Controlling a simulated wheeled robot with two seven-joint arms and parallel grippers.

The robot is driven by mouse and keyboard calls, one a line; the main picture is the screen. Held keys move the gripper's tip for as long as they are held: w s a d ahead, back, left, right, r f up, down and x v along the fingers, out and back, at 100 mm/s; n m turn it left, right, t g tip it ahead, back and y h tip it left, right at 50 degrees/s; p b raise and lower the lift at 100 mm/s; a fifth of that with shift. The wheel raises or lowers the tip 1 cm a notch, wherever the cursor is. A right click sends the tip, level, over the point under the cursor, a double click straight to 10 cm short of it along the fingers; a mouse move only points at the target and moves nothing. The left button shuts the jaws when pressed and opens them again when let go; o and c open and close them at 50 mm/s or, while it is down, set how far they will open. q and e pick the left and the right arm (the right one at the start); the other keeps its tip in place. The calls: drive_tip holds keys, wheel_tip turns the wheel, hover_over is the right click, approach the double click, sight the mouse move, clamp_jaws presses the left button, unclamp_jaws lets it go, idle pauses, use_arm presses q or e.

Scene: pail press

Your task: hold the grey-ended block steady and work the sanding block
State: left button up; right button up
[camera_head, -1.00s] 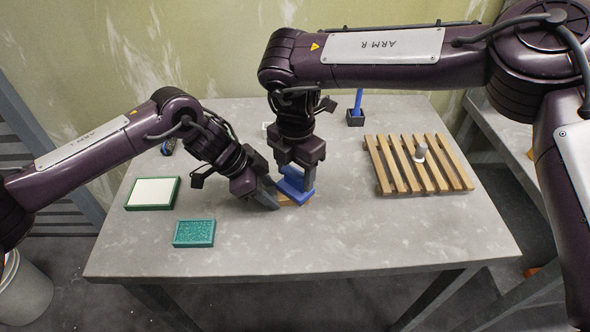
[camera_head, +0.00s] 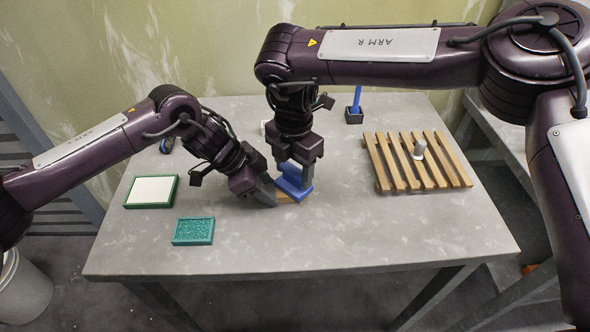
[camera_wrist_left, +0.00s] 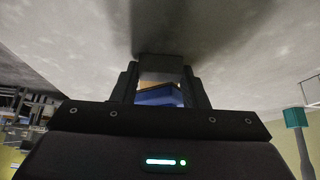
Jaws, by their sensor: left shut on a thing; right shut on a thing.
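The wooden block (camera_head: 284,198) lies near the middle of the table, mostly hidden under the blue sanding block (camera_head: 294,190). My left gripper (camera_head: 271,198) reaches in from the left, low at the table, shut on the grey-ended block. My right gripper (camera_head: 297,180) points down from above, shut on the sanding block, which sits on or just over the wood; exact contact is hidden.
A green-framed white tray (camera_head: 152,191) and a teal box (camera_head: 193,232) lie to the left. A slatted wooden rack (camera_head: 415,162) with a grey cylinder (camera_head: 419,149) is at right. A dark holder (camera_head: 354,115) with a blue handle stands behind. The front right of the table is clear.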

use_arm(q)
drive_tip(key=shift+s+d, duration=0.1)
use_arm(e)
drive_tip(key=shift+d, duration=0.1)
drive_tip(key=shift+s+d, duration=0.15)
drive_tip(key=shift+s, duration=0.8)
drive_tip(key=shift+w, duration=0.15)
drive_tip(key=shift+w+a, duration=0.2)
drive_tip(key=shift+w, duration=0.65)
drive_tip(key=shift+f, duration=0.1)
drive_tip(key=shift+s+d, duration=0.2)
drive_tip(key=shift+s, duration=0.8)
